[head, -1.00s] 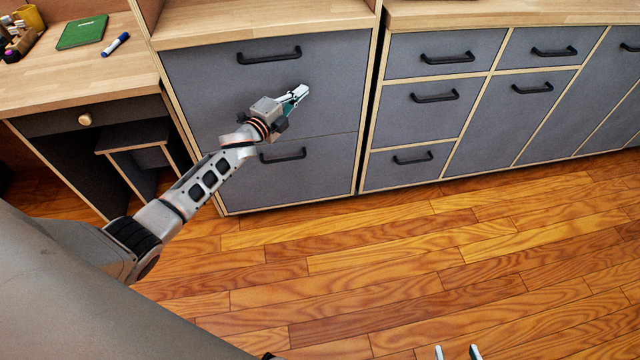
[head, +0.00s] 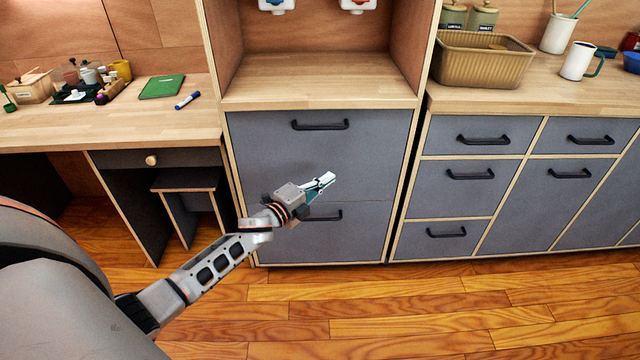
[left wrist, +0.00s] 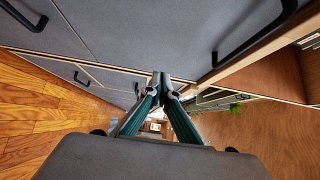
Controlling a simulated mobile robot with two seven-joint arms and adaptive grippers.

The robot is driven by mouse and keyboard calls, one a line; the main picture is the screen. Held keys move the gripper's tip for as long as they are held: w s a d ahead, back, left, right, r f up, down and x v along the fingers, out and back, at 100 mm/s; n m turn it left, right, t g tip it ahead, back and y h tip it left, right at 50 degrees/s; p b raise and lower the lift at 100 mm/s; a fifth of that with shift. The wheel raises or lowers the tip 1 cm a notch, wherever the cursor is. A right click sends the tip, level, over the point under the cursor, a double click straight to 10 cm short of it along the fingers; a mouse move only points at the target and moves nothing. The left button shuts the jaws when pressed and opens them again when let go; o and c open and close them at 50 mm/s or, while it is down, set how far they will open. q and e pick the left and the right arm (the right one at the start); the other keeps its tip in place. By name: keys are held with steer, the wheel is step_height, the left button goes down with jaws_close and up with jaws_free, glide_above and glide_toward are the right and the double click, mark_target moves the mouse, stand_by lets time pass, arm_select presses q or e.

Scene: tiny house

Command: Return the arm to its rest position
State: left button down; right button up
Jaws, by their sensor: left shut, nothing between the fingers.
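My left arm comes in from the lower left in the head view. Its left gripper (head: 325,183) is in front of the tall grey drawer cabinet (head: 265,150), pointing up and to the right. The fingers are shut with nothing between them. In the left wrist view the fingertips (left wrist: 161,80) meet, with drawer fronts close by on the upper left side. I cannot tell the exact gap between gripper and cabinet. My right gripper does not show in the current frames.
A wooden desk (head: 60,127) with a green book (head: 162,87) and a blue marker (head: 187,100) stands at left. A counter with a brown basket (head: 480,65) and a white mug (head: 578,62) stands at right. The wooden floor (head: 420,310) in front is clear.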

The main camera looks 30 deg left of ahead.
arm_select(q)
steer(key=shift+s+a, duration=0.15)
steer(key=shift+s, duration=0.85)
